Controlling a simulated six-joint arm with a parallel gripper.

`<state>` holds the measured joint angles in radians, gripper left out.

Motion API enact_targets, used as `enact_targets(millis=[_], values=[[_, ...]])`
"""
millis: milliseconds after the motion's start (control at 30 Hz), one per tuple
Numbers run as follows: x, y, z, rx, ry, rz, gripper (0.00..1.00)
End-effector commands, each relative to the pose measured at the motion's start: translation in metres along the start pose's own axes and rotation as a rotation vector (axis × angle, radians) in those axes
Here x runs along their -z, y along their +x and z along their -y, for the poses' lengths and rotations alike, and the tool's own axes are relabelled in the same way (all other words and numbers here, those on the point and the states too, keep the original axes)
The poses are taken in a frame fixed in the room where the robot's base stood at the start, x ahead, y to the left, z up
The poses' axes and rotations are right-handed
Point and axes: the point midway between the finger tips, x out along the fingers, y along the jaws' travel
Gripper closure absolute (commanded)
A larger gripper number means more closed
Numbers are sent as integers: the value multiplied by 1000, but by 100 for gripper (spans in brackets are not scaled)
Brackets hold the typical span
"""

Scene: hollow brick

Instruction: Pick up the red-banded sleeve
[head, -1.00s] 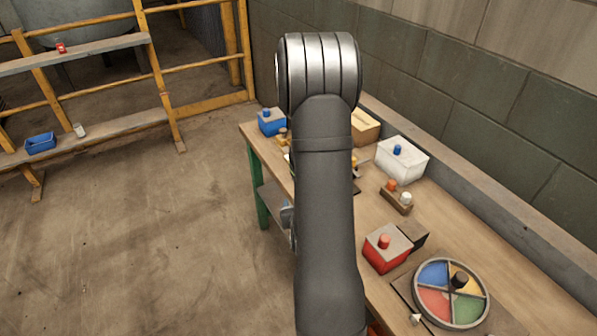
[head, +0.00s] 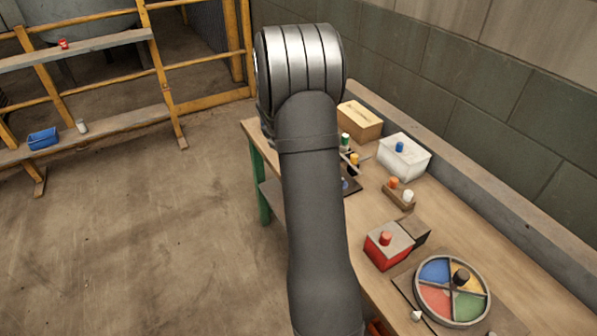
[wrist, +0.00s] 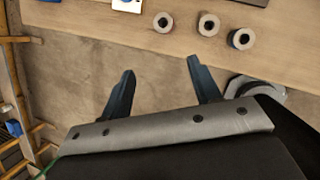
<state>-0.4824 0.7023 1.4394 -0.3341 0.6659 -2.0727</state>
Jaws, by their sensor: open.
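In the wrist view three short hollow sleeves stand on the wooden bench near its edge: a left sleeve (wrist: 163,22), a middle sleeve (wrist: 208,24) and a right sleeve (wrist: 241,39). The right one shows a blue band. The middle one has a reddish tint at its side, but I cannot tell surely which sleeve has the red band. My gripper (wrist: 161,68) is open and empty, its two dark fingers apart from the sleeves and pointing toward the bench edge. In the head view my arm hides the gripper and the sleeves.
The bench (head: 480,240) carries a red box (head: 380,255), a four-coloured wheel (head: 435,271), a white box (head: 403,165), a wooden peg block (head: 398,196) and a cardboard box (head: 359,121). A block wall runs behind it. Floor (head: 150,250) lies open to the left.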

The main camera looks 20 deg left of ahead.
Motion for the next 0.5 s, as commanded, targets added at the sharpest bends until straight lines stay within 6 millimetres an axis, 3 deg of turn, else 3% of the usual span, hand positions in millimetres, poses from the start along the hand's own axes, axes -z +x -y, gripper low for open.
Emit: enact_targets(millis=[100, 233, 500], values=[[-9, -11, -2, 47, -111, -4, 43], [-11, -10, -1, 68, -157, -10, 43], [-10, 40, 4, 72, -159, -12, 43]])
